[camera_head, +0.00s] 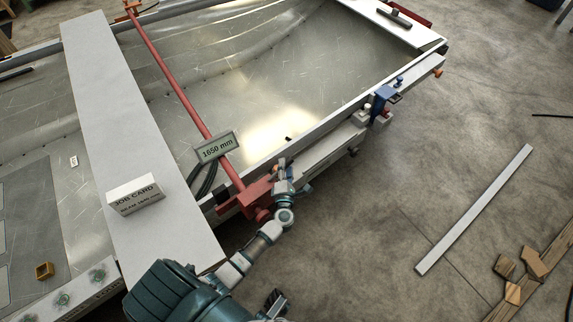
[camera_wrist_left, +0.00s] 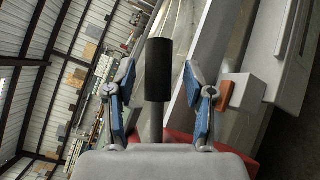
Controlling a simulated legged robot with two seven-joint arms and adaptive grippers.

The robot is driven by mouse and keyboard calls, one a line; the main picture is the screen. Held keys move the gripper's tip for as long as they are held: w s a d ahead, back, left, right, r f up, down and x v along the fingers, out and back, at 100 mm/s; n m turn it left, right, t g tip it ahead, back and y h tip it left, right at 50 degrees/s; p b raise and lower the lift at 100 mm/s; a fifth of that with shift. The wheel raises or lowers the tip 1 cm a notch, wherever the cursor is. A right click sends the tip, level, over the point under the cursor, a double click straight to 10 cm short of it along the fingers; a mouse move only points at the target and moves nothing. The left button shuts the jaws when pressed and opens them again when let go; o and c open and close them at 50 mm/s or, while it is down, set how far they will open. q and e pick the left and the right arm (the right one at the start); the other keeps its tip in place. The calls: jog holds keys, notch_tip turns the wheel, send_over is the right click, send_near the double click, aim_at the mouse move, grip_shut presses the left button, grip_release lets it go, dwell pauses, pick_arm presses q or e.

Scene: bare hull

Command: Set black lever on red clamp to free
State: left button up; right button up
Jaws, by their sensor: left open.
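The red clamp (camera_head: 258,194) sits on the near hull edge, at the lower end of a long red bar (camera_head: 168,72). The black lever (camera_wrist_left: 159,70) is a black cylindrical grip on a grey stem in the left wrist view. My left gripper (camera_head: 284,174) is at the clamp in the head view. In the left wrist view its two blue fingers (camera_wrist_left: 160,92) are open, one on each side of the lever, with gaps showing. The lever is hard to make out in the head view.
A sign reading 1650 mm (camera_head: 218,147) hangs at the bar. A job card block (camera_head: 135,195) stands on the white plank (camera_head: 100,110). A blue clamp (camera_head: 381,103) is farther along the hull edge. A white strip (camera_head: 475,210) and wood pieces (camera_head: 513,290) lie on the floor.

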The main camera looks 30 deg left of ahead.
pick_arm(q)
jog(key=shift+x, duration=0.85)
pick_arm(e)
jog(key=shift+w+r, duration=0.1)
jog(key=shift+r, duration=0.15)
pick_arm(q)
grip_shut()
pick_arm(e)
jog(key=shift+f, duration=0.1)
